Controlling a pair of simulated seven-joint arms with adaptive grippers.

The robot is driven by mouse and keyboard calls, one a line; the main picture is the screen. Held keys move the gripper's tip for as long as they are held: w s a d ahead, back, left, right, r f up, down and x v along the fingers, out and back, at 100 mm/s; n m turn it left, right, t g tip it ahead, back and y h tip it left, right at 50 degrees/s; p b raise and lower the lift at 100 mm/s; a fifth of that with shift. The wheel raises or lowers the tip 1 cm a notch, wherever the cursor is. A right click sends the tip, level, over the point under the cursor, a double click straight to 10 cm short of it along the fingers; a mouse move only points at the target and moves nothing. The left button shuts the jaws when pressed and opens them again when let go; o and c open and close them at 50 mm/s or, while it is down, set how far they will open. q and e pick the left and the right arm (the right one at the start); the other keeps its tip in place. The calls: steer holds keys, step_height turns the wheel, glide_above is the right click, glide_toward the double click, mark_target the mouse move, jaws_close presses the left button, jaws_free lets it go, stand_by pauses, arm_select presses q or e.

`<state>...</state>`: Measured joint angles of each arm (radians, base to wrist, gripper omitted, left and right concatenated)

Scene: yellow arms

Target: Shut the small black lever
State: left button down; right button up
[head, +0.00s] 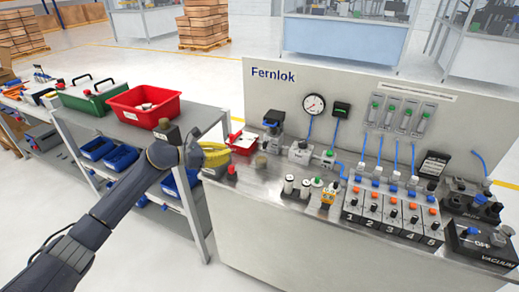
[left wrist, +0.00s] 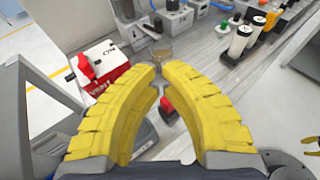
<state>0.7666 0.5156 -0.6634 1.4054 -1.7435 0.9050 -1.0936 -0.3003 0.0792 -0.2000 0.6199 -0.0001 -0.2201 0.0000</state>
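My left gripper (head: 217,155) reaches in from the left, just past the shelf edge, over the left end of the grey bench (head: 290,225). In the left wrist view its yellow fingers (left wrist: 160,72) are apart, with nothing gripped between them. A small black handle-like part (left wrist: 150,28) shows beyond the fingertips, apart from them; I cannot tell for sure that it is the small black lever. A red box marked VENT (left wrist: 105,78), with a red lever (left wrist: 85,66), is left of the fingers. A small red piece (left wrist: 167,106) shows between the fingers.
A round tan cup (left wrist: 158,50) stands just beyond the fingertips. Black-and-white knobs (left wrist: 240,40) stand to the right. The numbered valve row (head: 390,210) and a black vacuum unit (head: 480,240) fill the bench's right. A red bin (head: 145,104) sits on the left shelf.

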mark_target(262, 149)
arm_select(q)
steer(key=shift+w+d, duration=0.1)
steer(key=x, duration=1.1)
steer(key=shift+w+d+r, duration=0.2)
steer(key=shift+d, duration=0.25)
steer(key=shift+w+d, duration=0.5)
steer(key=shift+d, duration=0.25)
steer(key=shift+s+d, duration=0.4)
steer(key=shift+d, duration=0.3)
steer(key=shift+s+d, duration=0.25)
steer(key=shift+d, duration=0.75)
stand_by(1.4)
steer(key=shift+w+a, duration=0.15)
steer(key=shift+w+a, duration=0.35)
steer(key=shift+a, duration=0.2)
